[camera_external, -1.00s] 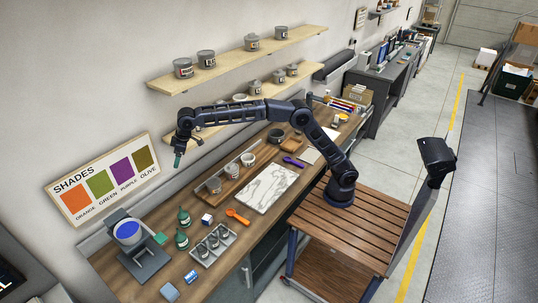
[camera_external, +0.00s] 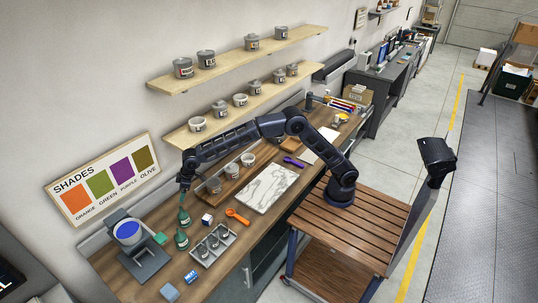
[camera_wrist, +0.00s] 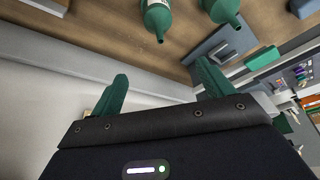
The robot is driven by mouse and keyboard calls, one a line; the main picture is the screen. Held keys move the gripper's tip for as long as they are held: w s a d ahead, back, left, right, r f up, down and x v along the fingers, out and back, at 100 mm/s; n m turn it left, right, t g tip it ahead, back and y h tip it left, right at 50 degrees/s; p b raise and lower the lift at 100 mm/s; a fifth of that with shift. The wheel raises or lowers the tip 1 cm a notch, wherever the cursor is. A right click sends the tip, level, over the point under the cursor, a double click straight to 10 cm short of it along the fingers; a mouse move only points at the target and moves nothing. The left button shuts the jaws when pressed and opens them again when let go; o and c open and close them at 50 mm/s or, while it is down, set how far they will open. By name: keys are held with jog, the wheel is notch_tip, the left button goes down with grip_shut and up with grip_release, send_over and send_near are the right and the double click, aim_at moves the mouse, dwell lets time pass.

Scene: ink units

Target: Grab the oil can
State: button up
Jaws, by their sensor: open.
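Two green spouted bottles, which look like oil cans, stand on the workbench: a farther one (camera_external: 184,218) and a nearer one (camera_external: 181,239). In the wrist view both show at the top edge, cut off, one with a pale label (camera_wrist: 157,15) and the other (camera_wrist: 223,10) to its right. Neither bottle is between the fingers.
A metal tray of small jars (camera_external: 213,246), an orange tool (camera_external: 238,216) and a small white-and-blue box (camera_external: 207,219) lie near the bottles. A stand with a blue disc (camera_external: 130,234) is to the left. Shelves (camera_external: 245,105) with pots run along the wall behind.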

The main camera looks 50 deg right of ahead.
send_near(181, 211)
jog(key=f, duration=0.2)
jog(key=x, duration=1)
jog(key=shift+w+f, duration=0.2)
jog(key=shift+w, duration=0.3)
jog(key=shift+c, duration=0.4)
jog(key=c, duration=1.4)
jog(key=shift+c, duration=1.1)
jog(key=shift+r, duration=0.15)
